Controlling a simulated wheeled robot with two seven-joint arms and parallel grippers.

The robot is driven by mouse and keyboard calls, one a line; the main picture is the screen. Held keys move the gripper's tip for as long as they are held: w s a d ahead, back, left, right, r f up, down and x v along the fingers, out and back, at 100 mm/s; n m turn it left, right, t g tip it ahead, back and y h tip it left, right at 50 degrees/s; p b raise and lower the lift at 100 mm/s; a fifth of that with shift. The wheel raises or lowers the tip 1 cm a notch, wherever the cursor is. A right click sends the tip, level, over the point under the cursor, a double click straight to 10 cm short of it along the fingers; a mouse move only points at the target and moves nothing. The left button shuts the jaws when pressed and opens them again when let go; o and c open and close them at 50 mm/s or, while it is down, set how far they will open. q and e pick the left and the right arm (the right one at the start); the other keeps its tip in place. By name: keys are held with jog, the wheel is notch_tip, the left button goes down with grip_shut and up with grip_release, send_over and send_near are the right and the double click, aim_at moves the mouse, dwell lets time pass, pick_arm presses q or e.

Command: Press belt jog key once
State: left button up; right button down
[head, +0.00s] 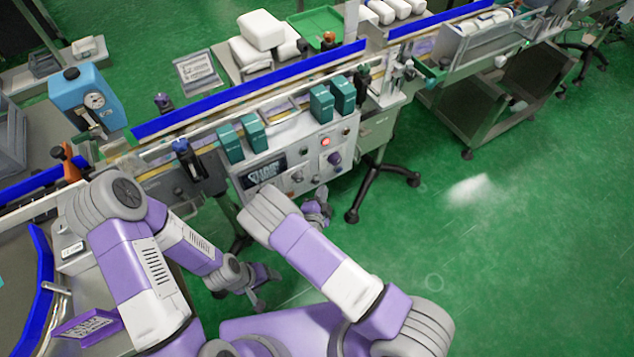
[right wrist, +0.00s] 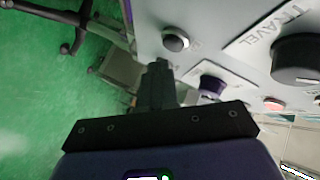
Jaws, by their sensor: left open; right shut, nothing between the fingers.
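The control panel (head: 300,165) is on the front of the conveyor machine in the head view, with several buttons and knobs. In the right wrist view, a round dark button with a metal rim (right wrist: 176,40) sits on the pale panel; its label is too unclear to read, so I cannot tell if it is the belt jog key. My right gripper (head: 319,206) is below the panel in the head view. In the right wrist view its shut, empty fingers (right wrist: 158,72) point towards that button, seemingly apart from it. My left gripper (head: 264,288) hangs open and low, away from the panel.
A knob marked TRAVEL (right wrist: 300,60), a dark knob (right wrist: 212,84) and a red button (right wrist: 273,103) are nearby on the panel. Green boxes (head: 322,103) stand along the conveyor. A black wheeled stand foot (head: 385,175) is right of my right gripper. Green floor is open at right.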

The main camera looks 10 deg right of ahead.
jog(key=shift+w, duration=0.1)
dwell(0.5)
jog(key=shift+w+a, duration=0.15)
jog(key=shift+w, duration=0.15)
jog(key=shift+w+a, duration=0.15)
jog(key=shift+w, duration=0.25)
dwell(0.8)
jog(key=shift+s, duration=0.1)
jog(key=shift+s+d, duration=0.25)
jog(key=shift+s, duration=0.45)
jog(key=shift+s+p, duration=0.1)
jog(key=shift+p, duration=0.2)
jog(key=s, duration=0.1)
jog(key=s+d+p, duration=0.1)
jog(key=s, duration=0.2)
jog(key=shift+s+d+p, duration=0.25)
jog(key=shift+d+p, duration=0.1)
